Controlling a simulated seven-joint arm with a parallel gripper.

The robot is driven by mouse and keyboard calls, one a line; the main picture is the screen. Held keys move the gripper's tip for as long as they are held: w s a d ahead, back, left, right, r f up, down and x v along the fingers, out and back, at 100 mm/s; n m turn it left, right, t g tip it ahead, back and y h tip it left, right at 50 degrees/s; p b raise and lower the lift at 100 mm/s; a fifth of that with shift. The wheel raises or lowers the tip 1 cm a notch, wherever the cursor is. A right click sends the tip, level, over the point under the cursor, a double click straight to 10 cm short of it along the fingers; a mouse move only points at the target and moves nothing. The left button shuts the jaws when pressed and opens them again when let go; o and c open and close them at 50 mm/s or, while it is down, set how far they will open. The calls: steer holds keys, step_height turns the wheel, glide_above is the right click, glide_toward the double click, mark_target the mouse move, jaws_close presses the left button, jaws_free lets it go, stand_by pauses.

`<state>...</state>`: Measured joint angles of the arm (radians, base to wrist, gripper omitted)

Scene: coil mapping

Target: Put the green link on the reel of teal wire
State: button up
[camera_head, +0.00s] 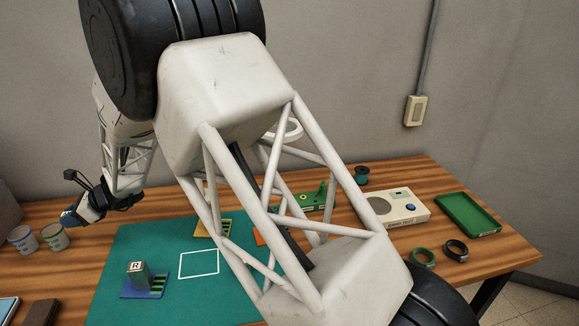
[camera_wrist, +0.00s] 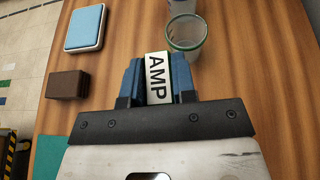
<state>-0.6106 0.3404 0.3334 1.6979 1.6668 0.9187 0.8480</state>
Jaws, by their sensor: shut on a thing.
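My gripper (camera_head: 72,216) is at the left of the table in the head view, near two jars. In the wrist view its blue fingers (camera_wrist: 157,82) are shut on a block marked AMP (camera_wrist: 156,70), with a pale top and a thin greenish edge. The block's sides are mostly hidden by the fingers, so I cannot tell whether it is the green link. A small dark reel with teal winding (camera_head: 361,174) stands at the back right, far from my gripper. A block marked R (camera_head: 138,272) stands on a blue plate (camera_head: 130,291) on the green mat.
Jars (camera_head: 22,238) (camera_head: 54,236) stand close to my gripper. A brown block (camera_wrist: 68,85) and blue box (camera_wrist: 86,28) lie at left. A beige device (camera_head: 393,208), green tray (camera_head: 468,214), green ring (camera_head: 423,257) and dark ring (camera_head: 456,250) are at right. My arm hides the mat's middle.

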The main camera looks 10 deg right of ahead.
steer(key=shift+r, duration=0.1)
step_height(320, 180, up, 27)
steer(key=w+d+m+t, duration=0.15)
steer(key=w+d, duration=0.35)
steer(key=d, duration=0.9)
steer(key=w+d+m+t, duration=0.15)
steer(key=w+d, duration=0.25)
steer(key=d, duration=1)
steer(key=w+d+m+t, duration=0.15)
steer(key=w+d, duration=0.35)
steer(key=d, duration=0.9)
steer(key=s+d+m+t+h, duration=0.15)
steer(key=s+d, duration=0.25)
steer(key=d, duration=1.1)
steer(key=s+d+m+t+h, duration=0.1)
steer(key=s+d+m+t, duration=0.3)
steer(key=d, duration=1.2)
steer(key=s+d+t+h, duration=0.1)
steer(key=s+d, duration=0.4)
steer(key=d, duration=1)
step_height(320, 180, down, 26)
steer(key=shift+d+f, duration=0.2)
steer(key=shift+d, duration=0.15)
